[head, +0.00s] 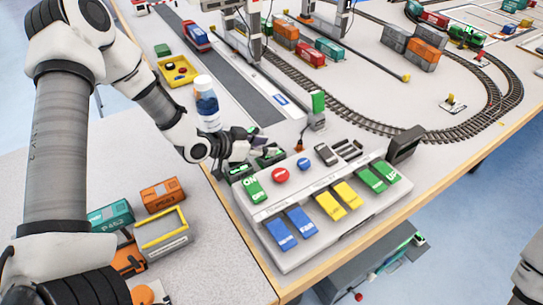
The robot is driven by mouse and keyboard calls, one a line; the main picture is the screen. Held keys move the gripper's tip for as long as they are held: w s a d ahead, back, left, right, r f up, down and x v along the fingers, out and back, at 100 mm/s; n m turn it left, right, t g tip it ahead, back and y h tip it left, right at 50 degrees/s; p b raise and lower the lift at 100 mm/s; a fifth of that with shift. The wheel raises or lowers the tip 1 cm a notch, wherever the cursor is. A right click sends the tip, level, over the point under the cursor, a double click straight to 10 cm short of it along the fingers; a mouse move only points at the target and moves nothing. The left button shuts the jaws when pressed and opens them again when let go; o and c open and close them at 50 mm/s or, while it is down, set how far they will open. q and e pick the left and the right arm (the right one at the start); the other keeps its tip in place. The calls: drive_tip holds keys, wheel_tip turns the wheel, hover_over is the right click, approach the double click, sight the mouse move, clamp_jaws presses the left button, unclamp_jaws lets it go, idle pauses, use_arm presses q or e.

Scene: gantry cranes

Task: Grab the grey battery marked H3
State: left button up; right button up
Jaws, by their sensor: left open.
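My left gripper (262,147) is open, just behind the left end of the control panel. Small dark blocks with green parts, one at the front (238,171) and one to the right (270,158), sit right at its fingers. They may be batteries, but they are too small and partly covered to read any mark. I cannot make out which one, if any, is H3. I cannot tell whether the fingers touch a block. My right gripper is out of view.
The white control panel (290,255) with coloured switches stands close in front of the gripper. A white and blue bottle (207,103) stands beside my left wrist. Toy containers (161,193) lie on the near left table. Curved rails (440,131) run behind.

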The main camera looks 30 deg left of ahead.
use_arm(q)
drive_tip(key=shift+a, duration=0.1)
clamp_jaws()
